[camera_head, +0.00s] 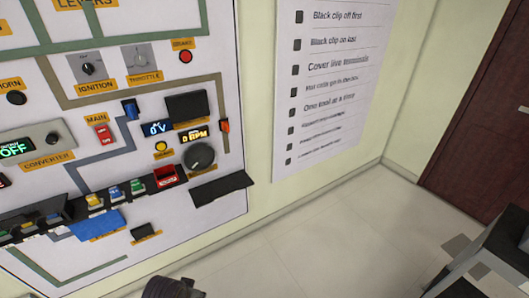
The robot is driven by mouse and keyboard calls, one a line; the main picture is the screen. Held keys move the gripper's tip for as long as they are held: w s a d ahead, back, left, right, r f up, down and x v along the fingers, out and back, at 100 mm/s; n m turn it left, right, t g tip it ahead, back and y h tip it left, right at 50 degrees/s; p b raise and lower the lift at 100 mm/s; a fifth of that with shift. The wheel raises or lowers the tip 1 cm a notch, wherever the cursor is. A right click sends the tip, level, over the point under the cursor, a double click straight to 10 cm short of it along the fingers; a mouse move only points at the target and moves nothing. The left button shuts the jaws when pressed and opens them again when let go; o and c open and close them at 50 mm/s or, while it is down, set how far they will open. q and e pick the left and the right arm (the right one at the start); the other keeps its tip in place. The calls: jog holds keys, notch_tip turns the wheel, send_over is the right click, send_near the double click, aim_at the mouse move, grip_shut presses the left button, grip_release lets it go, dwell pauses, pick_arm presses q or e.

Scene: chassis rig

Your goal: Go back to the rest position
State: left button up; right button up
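The task names no object besides my own rest position. Neither gripper shows clear fingers in the head view. A dark rounded part at the bottom edge, left of the middle, is cut off by the frame; I cannot tell what it is. The white chassis panel (225,150) hangs on the wall at the left. Its converter display (17,148) reads OFF, one small display (156,128) reads 0V and another (194,134) reads 0 RPM.
A printed list (335,75) hangs right of the panel. A black shelf (222,188) juts from the panel's lower right. A brown door (485,110) stands at the right. A dark grey and black structure (495,250) fills the lower right corner. The tiled floor (330,240) between is clear.

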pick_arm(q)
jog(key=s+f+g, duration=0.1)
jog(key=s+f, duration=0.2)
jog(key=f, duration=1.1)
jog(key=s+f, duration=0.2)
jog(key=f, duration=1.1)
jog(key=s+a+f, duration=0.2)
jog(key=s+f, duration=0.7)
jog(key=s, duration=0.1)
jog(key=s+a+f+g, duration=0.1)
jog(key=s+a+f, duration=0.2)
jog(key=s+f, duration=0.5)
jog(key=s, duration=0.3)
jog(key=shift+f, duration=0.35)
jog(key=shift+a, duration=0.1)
